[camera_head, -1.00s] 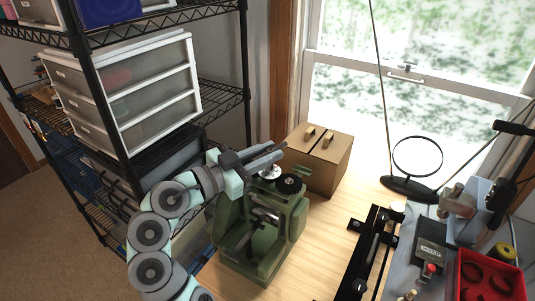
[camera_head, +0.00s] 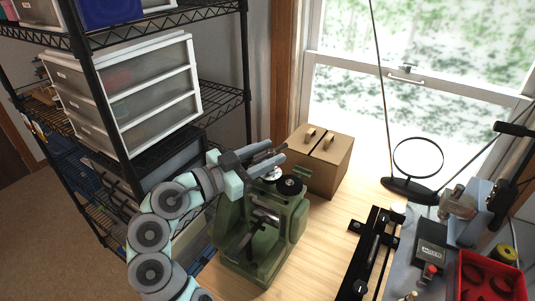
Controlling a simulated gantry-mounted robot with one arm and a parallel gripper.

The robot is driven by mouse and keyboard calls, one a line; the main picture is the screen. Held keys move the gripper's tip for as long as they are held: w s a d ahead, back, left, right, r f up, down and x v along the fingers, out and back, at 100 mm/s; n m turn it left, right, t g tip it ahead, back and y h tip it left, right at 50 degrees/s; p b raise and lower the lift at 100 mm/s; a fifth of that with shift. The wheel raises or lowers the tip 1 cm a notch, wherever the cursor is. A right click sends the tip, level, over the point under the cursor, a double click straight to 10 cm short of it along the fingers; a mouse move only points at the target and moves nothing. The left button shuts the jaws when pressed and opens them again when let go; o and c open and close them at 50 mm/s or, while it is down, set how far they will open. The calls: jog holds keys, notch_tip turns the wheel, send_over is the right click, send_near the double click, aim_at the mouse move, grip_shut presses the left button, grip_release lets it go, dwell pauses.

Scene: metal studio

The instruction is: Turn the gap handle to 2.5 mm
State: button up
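A green machine (camera_head: 230,228) stands upright on the wooden bench, with a black round knob (camera_head: 290,185) and a pale dial (camera_head: 272,174) on its top. I cannot tell which part is the gap handle, and no scale reading is legible. My gripper (camera_head: 276,156) is above the back left of the machine's top, its fingers pointing right, just behind the dial and knob. The fingers look parallel with a narrow gap between them, and nothing shows between them. Whether they touch the machine cannot be told.
A brown box (camera_head: 322,165) stands close behind the machine. A wire shelf (camera_head: 215,95) with white drawers (camera_head: 150,85) is at the left. A black rail (camera_head: 372,250), a ring stand (camera_head: 410,190) and a red tray (camera_head: 490,285) are at the right. Bench between machine and rail is clear.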

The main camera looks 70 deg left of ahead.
jog(key=b+v, duration=0.1)
jog(key=v, duration=1)
